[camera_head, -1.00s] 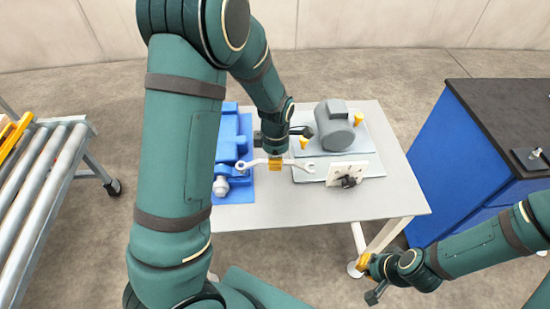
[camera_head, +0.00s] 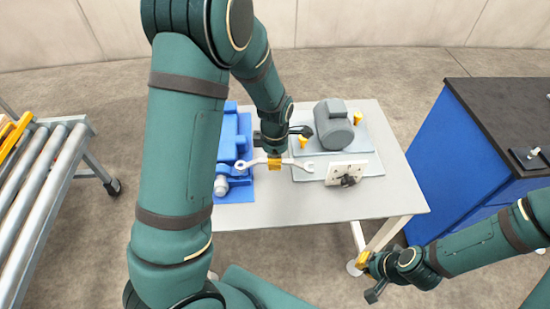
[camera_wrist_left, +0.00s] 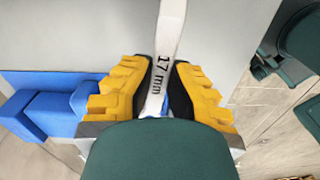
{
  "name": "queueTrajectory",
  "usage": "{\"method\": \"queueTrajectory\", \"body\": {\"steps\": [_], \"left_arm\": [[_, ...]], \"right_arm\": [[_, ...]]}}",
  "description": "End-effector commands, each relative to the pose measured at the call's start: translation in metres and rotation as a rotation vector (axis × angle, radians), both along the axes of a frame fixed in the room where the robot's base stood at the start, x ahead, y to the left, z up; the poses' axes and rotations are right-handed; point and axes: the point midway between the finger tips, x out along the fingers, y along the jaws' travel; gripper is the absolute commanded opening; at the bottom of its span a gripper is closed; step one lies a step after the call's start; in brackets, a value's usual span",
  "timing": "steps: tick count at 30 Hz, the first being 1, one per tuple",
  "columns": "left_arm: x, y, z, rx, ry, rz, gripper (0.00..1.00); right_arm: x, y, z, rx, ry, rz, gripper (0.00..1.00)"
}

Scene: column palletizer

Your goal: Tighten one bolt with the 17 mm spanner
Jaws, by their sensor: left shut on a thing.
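The spanner (camera_head: 297,164) is a long pale tool with a ring at its left end and an open jaw at its right end. My left gripper (camera_head: 275,164) is shut on the middle of its shaft, holding it over the table. In the left wrist view the shaft (camera_wrist_left: 170,30), marked "17 mm", lies between the yellow fingers of the left gripper (camera_wrist_left: 160,88). Two yellow bolt-like parts (camera_head: 302,142) (camera_head: 358,117) stand by a grey motor (camera_head: 334,128). My right gripper (camera_head: 368,275) hangs at lower right, clear of the table; its jaw opening is unclear.
The motor stands on a grey plate on the white table (camera_head: 300,212). A white block with a dark knob (camera_head: 347,174) is in front of it. A blue fixture (camera_head: 240,188) lies at the left. A blue cabinet (camera_head: 455,165) stands right and a roller conveyor (camera_head: 45,195) left.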

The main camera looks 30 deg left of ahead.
Motion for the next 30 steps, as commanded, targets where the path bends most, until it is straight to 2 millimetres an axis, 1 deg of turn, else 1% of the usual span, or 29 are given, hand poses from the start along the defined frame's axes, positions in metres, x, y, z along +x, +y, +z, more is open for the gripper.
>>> {"method": "queueTrajectory", "body": {"steps": [30], "left_arm": [[0.0005,-0.0003,-0.005,0.0,-0.001,-0.001,0.0]], "right_arm": [[0.0,0.0,0.0,0.0,0.0,0.0,0.0]]}}
